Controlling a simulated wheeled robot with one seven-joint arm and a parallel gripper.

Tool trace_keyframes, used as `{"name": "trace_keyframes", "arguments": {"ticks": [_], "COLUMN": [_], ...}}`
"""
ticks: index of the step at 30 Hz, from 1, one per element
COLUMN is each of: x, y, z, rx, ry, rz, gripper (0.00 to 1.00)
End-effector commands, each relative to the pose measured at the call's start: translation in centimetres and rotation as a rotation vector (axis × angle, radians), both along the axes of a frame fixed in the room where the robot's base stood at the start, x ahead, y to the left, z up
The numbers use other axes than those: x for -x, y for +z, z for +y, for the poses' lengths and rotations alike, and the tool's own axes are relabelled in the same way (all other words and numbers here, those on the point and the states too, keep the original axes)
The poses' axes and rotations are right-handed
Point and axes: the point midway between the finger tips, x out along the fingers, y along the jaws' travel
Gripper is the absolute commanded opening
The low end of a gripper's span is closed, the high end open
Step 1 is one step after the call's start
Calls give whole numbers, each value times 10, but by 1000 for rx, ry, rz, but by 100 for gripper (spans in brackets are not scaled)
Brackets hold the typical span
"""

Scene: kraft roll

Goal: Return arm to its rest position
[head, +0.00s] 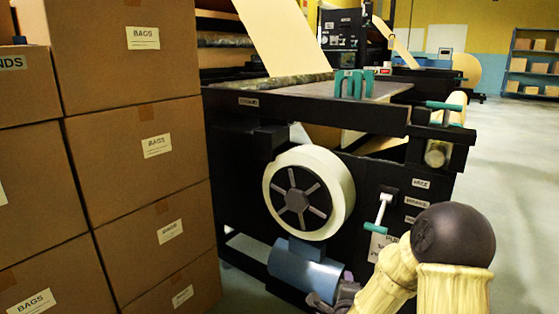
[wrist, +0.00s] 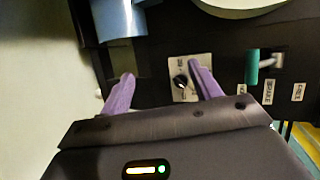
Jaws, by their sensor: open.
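My gripper (wrist: 162,70) shows in the wrist view with two purple fingers spread apart and nothing between them. Behind the gap is the machine's dark front panel, with a black rotary knob (wrist: 180,82) on a pale plate near the right finger. I cannot tell how far the fingers are from the panel. In the head view my arm, cream with a dark rounded joint, reaches in from the lower right. My gripper (head: 330,300) is low at the bottom edge there, mostly cut off or hidden, beside the blue motor (head: 305,270).
The machine has a large cream wheel (head: 308,193) and a white lever (head: 382,208) with a teal end, which also shows in the wrist view (wrist: 252,67). Stacked cardboard boxes (head: 135,165) stand close on the left. Open floor (head: 510,170) lies to the right.

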Motion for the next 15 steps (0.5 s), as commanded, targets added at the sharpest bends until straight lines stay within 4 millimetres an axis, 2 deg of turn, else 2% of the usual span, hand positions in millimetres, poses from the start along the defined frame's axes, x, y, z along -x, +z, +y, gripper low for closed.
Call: {"name": "trace_keyframes", "arguments": {"ticks": [1, 8, 15], "x": [4, 36, 90], "y": [19, 50, 88], "z": [6, 30, 40], "rx": [64, 377, 682], "ry": [62, 383, 743], "rz": [52, 318, 561], "gripper": [63, 63, 63]}}
